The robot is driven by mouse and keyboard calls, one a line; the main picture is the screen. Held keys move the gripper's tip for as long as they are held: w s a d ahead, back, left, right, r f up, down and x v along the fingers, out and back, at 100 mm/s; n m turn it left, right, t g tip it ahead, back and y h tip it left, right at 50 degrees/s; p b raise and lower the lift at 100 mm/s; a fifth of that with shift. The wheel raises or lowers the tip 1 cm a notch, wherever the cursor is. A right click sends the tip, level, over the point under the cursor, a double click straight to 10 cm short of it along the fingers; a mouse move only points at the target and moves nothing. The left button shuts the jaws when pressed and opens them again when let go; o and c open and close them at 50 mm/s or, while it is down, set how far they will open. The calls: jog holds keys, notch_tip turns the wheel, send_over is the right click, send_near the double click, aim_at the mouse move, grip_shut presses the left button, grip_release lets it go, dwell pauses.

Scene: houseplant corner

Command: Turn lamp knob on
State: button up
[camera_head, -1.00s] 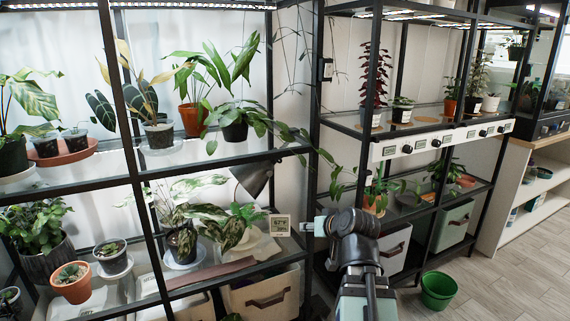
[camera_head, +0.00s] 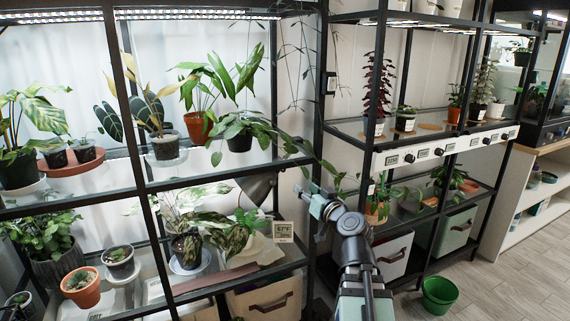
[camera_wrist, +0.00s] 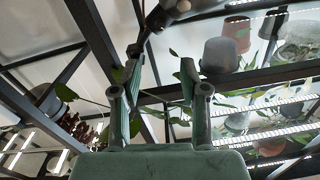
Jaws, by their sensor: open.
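Several black knobs sit beside small displays on the white panel (camera_head: 396,160) along the front of the right shelf. The leftmost knob (camera_head: 408,160) is left of another knob (camera_head: 438,152); I cannot tell which one is the lamp knob. A dark lamp shade (camera_head: 258,188) hangs in the lower left rack, tilted. My gripper (camera_head: 313,190) is left of and below the panel, in front of the post between the racks, apart from the knobs. In the wrist view my gripper (camera_wrist: 159,75) points upward, its two fingers spread with nothing held.
Black rack posts and shelf edges stand close to my arm. Potted plants crowd the left rack, and a small white display (camera_head: 283,231) stands at its lower right. A green bucket (camera_head: 439,294) is on the floor. Free floor lies at the lower right.

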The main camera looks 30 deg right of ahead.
jog(key=w+b, duration=0.2)
jog(key=w, duration=1.2)
jog(key=shift+w+b, duration=0.3)
jog(key=shift+b, duration=0.05)
jog(key=shift+c, duration=0.4)
grip_shut()
